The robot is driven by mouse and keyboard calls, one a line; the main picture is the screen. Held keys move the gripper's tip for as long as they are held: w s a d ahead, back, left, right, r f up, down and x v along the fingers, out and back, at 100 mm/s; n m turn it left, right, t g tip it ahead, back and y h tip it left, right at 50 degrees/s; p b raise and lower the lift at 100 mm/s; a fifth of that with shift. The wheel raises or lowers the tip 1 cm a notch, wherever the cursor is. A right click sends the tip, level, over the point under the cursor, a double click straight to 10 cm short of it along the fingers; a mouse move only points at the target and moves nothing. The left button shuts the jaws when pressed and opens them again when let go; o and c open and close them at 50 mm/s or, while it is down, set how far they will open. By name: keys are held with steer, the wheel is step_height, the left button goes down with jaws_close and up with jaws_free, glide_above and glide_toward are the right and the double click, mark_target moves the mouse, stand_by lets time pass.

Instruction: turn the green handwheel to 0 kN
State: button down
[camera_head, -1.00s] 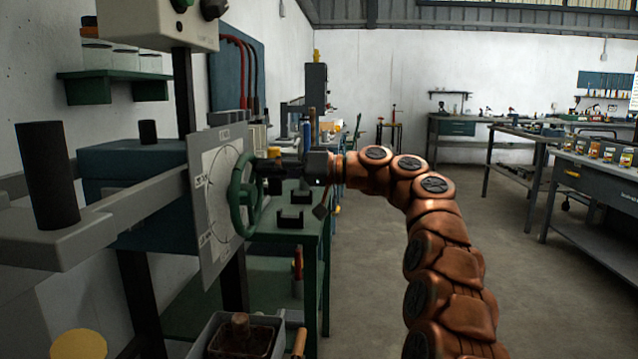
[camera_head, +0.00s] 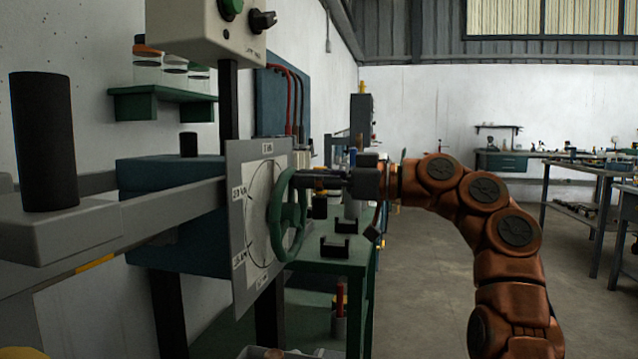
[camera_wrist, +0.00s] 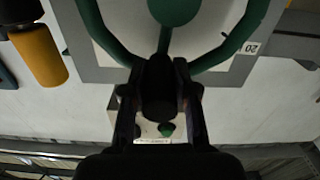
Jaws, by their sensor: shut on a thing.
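The green handwheel (camera_head: 289,222) stands upright in front of a grey plate (camera_head: 238,255) with a white round dial and kN labels, which are hard to read. In the wrist view, the green handwheel (camera_wrist: 103,38) fills the upper middle, and a label reading 20 shows right of its rim. My gripper (camera_head: 318,181) is at the wheel's upper rim. I cannot tell which label the wheel points to.
A green bench (camera_head: 345,252) with dark brackets stands behind the wheel. A grey arm with a black cylinder (camera_head: 43,140) juts out at left. A box with a green button (camera_head: 232,8) hangs above. The floor at right is open, with workbenches farther back.

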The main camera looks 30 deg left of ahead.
steer(key=shift+s+n, duration=0.3)
steer(key=shift+n, duration=0.1)
steer(key=c, duration=0.9)
jaws_free()
steer(key=shift+d, duration=0.1)
steer(key=v, duration=1.2)
